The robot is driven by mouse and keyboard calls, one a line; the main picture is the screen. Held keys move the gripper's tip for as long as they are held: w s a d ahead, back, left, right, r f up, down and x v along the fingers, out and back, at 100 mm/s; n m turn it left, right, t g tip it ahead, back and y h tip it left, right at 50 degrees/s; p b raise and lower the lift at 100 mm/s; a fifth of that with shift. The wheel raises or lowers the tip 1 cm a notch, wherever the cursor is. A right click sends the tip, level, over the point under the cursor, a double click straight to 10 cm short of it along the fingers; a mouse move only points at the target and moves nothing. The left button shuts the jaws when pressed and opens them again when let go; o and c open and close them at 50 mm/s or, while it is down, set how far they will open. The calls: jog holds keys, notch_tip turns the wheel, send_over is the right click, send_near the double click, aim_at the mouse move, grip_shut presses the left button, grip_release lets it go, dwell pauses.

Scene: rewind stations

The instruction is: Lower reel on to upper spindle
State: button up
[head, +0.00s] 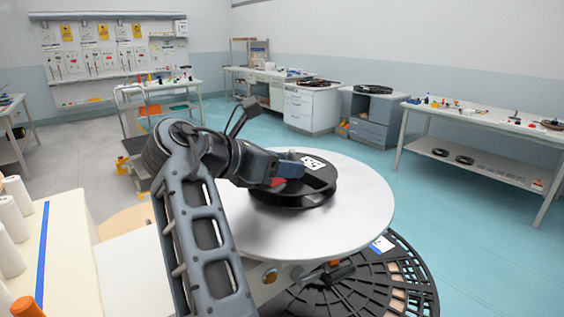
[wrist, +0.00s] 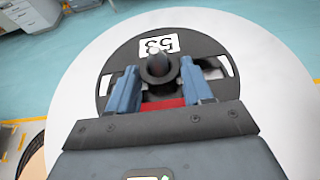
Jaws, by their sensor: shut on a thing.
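The black reel (head: 322,187) has a white label and lies flat over a round silver platter (head: 362,215). In the wrist view the reel (wrist: 205,45) shows its label, upside down, beyond a dark central hub or post (wrist: 160,68). My gripper (wrist: 158,72) is shut on the reel at its middle, with a blue finger on each side of the hub. In the head view my gripper (head: 289,168) reaches over the reel from the left. Whether a spindle passes through the hub, and whether any gap lies under the reel, I cannot tell.
A larger black slotted disc (head: 400,290) sits below the platter at the front right. White spools (head: 12,215) stand on a cream surface at left. A workbench (head: 490,125) with small items stands at right. Teal floor between them is open.

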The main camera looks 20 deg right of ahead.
jog(key=o, duration=1.1)
jog(key=shift+o, duration=0.2)
jog(key=b+v, duration=0.2)
jog(key=v, duration=1)
jog(key=shift+r, duration=0.2)
